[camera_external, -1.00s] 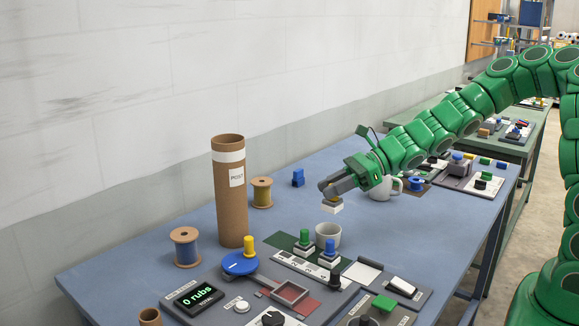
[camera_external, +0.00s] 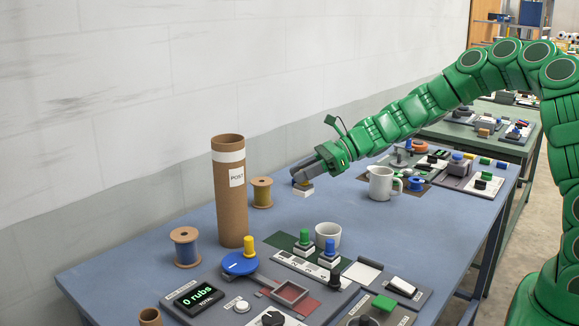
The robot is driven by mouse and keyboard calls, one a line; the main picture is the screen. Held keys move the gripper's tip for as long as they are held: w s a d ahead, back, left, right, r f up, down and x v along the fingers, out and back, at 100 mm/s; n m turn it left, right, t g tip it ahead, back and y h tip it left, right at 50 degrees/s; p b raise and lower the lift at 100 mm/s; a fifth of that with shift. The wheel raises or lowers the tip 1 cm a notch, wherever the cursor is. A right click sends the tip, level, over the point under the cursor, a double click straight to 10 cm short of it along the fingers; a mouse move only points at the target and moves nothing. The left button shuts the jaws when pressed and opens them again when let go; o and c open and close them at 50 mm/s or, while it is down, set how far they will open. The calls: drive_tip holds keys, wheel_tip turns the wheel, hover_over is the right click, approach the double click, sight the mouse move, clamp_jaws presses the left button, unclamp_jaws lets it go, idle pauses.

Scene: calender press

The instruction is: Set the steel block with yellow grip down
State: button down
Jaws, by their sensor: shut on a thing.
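The steel block with yellow grip (camera_external: 303,191) is a small pale block with a bit of yellow at its top, held at the tip of my gripper (camera_external: 303,181). My gripper is shut on it, and the jaws hide most of the grip. The block is low over the blue-grey table (camera_external: 240,224), near the back edge and right of a thread spool. I cannot tell whether its underside touches the table.
A tall cardboard tube (camera_external: 229,195) and two spools (camera_external: 261,192) (camera_external: 186,247) stand to the left. A white jug (camera_external: 381,184) is right of my gripper. A white cup (camera_external: 327,235) and a control panel with a blue disc (camera_external: 240,263) are in front. The table between is clear.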

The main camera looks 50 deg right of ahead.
drive_tip(key=shift+w+a+f, duration=0.35)
drive_tip(key=shift+w+f, duration=1.2)
drive_tip(key=shift+w, duration=0.6)
drive_tip(key=shift+w+a+f, duration=0.35)
drive_tip(key=shift+w+f, duration=1.2)
drive_tip(key=shift+w, duration=0.55)
drive_tip(key=shift+w+a+f, duration=0.35)
drive_tip(key=shift+w+f, duration=1.2)
drive_tip(key=shift+w, duration=0.6)
drive_tip(key=shift+w+f, duration=0.15)
drive_tip(key=shift+f, duration=1.6)
drive_tip(key=shift+f, duration=0.1)
drive_tip(key=c, duration=0.9)
unclamp_jaws()
